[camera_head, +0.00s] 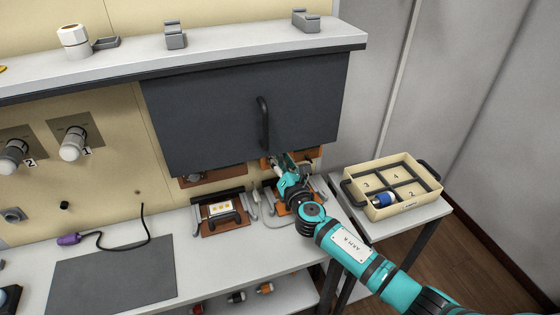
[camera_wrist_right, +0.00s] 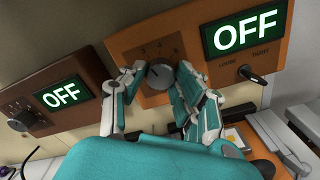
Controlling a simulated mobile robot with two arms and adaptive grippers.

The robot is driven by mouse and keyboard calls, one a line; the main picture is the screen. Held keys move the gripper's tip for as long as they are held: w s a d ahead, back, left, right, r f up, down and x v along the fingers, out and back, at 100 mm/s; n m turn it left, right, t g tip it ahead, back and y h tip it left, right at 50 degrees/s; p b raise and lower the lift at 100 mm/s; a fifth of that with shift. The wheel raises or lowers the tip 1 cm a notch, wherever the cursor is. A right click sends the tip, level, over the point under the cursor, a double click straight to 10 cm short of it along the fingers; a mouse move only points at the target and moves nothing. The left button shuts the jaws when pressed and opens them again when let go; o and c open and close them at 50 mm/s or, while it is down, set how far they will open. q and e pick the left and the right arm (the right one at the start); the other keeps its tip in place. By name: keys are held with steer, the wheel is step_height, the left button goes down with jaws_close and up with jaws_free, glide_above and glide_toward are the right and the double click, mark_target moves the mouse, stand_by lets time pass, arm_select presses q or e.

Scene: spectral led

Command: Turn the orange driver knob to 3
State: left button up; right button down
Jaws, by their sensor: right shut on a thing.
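The orange driver panel (camera_wrist_right: 122,42) fills the upper middle of the right wrist view, with a lit OFF display (camera_wrist_right: 243,33) at its right end. Its round grey knob (camera_wrist_right: 160,77) sits below a numbered scale; the numbers are too small to read surely, and I cannot tell the setting. My right gripper (camera_wrist_right: 160,68) is shut on the knob, one finger on each side. In the head view, my right gripper (camera_head: 279,166) is under the dark cabinet at the panel (camera_head: 316,153), and the knob is hidden. My left gripper is not in view.
A brown panel (camera_wrist_right: 35,128) with its own OFF display stands to the left. The dark cabinet (camera_head: 215,120) hangs close above my right gripper. A divided tray (camera_head: 380,214) holding a blue and white piece (camera_head: 385,198) stands on the right side table. A grey mat (camera_head: 110,280) lies on the bench.

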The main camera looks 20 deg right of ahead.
steer(key=shift+f, duration=0.2)
steer(key=c, duration=1)
jaws_free()
steer(key=shift+r, duration=0.15)
steer(key=shift+s, duration=0.1)
steer(key=s, duration=1.2)
steer(key=shift+d, duration=0.15)
steer(key=shift+w, duration=0.1)
